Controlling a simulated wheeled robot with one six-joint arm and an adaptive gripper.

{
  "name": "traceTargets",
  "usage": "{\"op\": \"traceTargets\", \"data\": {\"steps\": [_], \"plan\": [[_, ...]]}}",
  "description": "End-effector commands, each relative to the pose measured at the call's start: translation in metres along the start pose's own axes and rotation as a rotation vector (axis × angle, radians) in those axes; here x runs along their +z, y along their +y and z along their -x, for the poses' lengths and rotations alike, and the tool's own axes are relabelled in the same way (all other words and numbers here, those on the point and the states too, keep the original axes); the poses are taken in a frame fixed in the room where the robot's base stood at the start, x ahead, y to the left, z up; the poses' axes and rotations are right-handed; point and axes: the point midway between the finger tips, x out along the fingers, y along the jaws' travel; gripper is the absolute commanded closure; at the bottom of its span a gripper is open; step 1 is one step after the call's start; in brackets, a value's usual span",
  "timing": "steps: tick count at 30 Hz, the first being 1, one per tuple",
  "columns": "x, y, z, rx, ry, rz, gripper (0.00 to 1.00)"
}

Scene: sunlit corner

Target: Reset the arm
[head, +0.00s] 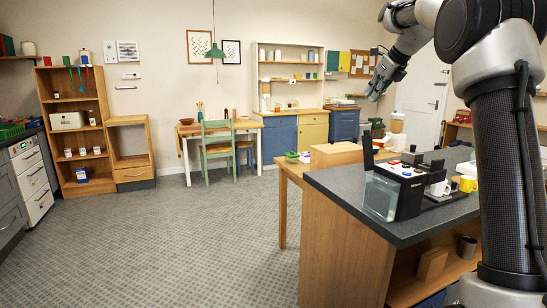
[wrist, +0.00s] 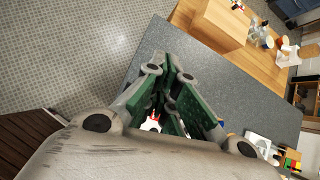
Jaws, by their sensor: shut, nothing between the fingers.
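My gripper (head: 377,84) hangs at the end of my raised arm at the upper right of the head view, in the air above the height of the counter. In the wrist view my gripper (wrist: 172,62) shows its green-padded fingers close together, with nothing held between them. Below it in the wrist view lies the dark counter top (wrist: 140,62). In the head view the same dark counter (head: 345,198) stands at the right, in front of my arm.
A coffee machine (head: 398,185) stands on the counter, with a white mug (head: 441,188) and a yellow mug (head: 468,184) beside it. A wooden table (head: 283,168) adjoins the counter. A green chair (head: 217,150) stands farther back. The carpeted floor (head: 170,240) at left is clear.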

Motion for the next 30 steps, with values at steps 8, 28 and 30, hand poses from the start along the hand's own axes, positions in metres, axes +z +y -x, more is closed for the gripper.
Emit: {"op": "traceTargets", "data": {"steps": [8, 28, 30], "plan": [[-0.086, 0.023, -0.034, 0.107, 0.149, 0.879, 1.0], [-0.413, 0.271, 0.109, 0.579, 0.158, 2.556, 1.0], [-0.42, 0.279, 0.115, 0.543, 0.162, 2.577, 1.0]]}}
